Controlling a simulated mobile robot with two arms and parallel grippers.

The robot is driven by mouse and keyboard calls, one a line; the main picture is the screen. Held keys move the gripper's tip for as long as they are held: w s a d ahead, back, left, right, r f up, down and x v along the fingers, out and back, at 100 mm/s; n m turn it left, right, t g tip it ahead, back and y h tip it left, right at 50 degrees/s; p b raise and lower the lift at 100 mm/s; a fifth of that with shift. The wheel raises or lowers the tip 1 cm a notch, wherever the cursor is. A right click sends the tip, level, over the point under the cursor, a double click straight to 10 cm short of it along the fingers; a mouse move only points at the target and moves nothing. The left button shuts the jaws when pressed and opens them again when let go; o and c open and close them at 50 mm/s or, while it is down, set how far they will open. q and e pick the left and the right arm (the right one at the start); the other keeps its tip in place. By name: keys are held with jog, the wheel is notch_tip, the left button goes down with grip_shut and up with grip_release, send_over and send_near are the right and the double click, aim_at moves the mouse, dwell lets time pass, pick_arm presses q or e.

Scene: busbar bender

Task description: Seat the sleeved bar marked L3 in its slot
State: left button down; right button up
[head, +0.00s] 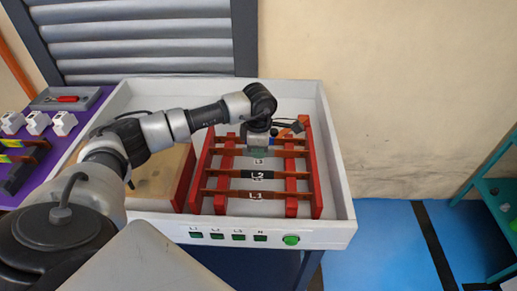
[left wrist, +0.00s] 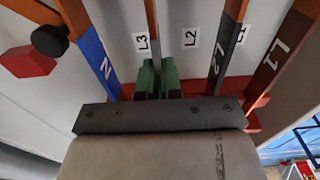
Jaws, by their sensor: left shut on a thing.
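The red rack (head: 315,180) stands in the white tray, with bars lying across it. My left gripper (head: 257,151) is over the rack, its green pads (left wrist: 157,80) shut on the L3 bar (left wrist: 152,20). The bar lies across the rack, roughly parallel to its neighbours; its sleeve is mostly hidden by the fingers, and I cannot tell whether it is fully down in its slot. The black-sleeved L2 bar (head: 258,175) and brown-sleeved L1 bar (head: 255,196) lie nearer the front. The blue-sleeved N bar (left wrist: 97,55) is on the other side. My right gripper is not in view.
The white tray (head: 338,185) has raised walls and a front panel with a green button (head: 291,240). A wooden board (head: 150,185) lies left of the rack. A purple bench (head: 15,188) is at left. Neighbouring bars leave narrow gaps beside my fingers.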

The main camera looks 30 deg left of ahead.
pick_arm(q)
jog(key=shift+f+b, duration=0.55)
jog(key=shift+f, duration=0.25)
jog(key=c, duration=1.2)
grip_release()
jog(key=shift+r, duration=0.1)
notch_tip(320, 180, up, 11)
jog(key=shift+f+b, duration=0.15)
jog(key=shift+b, duration=0.15)
